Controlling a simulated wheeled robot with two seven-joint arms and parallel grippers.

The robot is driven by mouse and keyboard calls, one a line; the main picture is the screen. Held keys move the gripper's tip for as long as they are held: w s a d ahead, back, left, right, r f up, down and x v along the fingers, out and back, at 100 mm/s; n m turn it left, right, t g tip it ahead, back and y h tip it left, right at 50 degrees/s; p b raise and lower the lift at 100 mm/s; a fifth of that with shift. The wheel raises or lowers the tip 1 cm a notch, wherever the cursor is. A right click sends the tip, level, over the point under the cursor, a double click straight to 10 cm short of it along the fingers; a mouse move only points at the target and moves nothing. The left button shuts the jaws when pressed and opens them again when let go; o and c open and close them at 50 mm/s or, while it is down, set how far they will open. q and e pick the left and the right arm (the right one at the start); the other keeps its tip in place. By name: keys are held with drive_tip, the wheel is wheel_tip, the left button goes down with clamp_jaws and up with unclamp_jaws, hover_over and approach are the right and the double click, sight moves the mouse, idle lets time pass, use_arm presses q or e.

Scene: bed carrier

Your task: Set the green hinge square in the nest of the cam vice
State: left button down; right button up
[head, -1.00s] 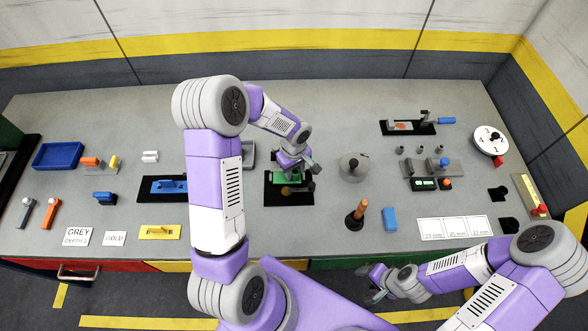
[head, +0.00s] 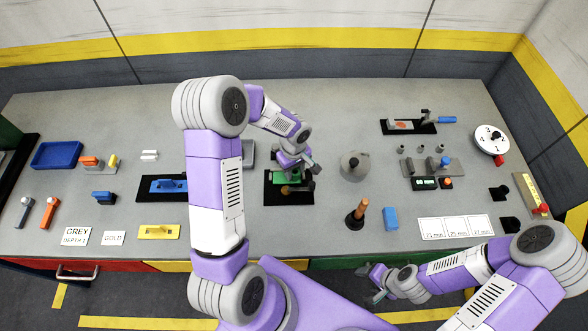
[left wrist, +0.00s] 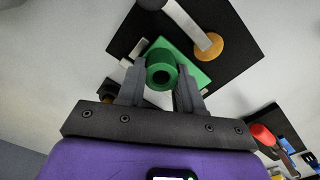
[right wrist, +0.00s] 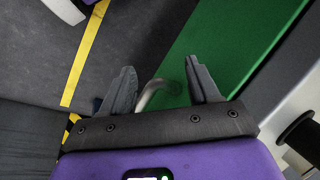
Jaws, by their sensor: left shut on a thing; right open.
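The green hinge (left wrist: 183,61) is a flat plate with a round hollow barrel, seen in the left wrist view. My left gripper (left wrist: 161,80) is shut on the barrel. The plate lies over the black base of the cam vice (left wrist: 245,45), beside a light bar and a round tan knob (left wrist: 211,46). In the head view the green hinge (head: 287,179) shows on the vice base (head: 272,199) beneath my left gripper (head: 298,168). Whether the plate is fully down and square in the nest I cannot tell. My right gripper (right wrist: 163,88) is open and empty, in front of the bench.
A blue fixture (head: 168,187) stands left of the vice, partly behind my left arm. A grey round piece with a knob (head: 354,166) and an orange-handled tool (head: 357,213) stand to its right. A drawer handle (right wrist: 150,96) is near my right gripper.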

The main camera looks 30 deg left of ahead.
use_arm(q)
drive_tip(key=shift+f, duration=0.1)
drive_tip(key=c, duration=0.7)
unclamp_jaws()
drive_tip(key=shift+o, duration=0.2)
wheel_tip(320, 180, up, 8)
drive_tip(key=shift+f+p, duration=0.15)
drive_tip(key=shift+p, duration=0.15)
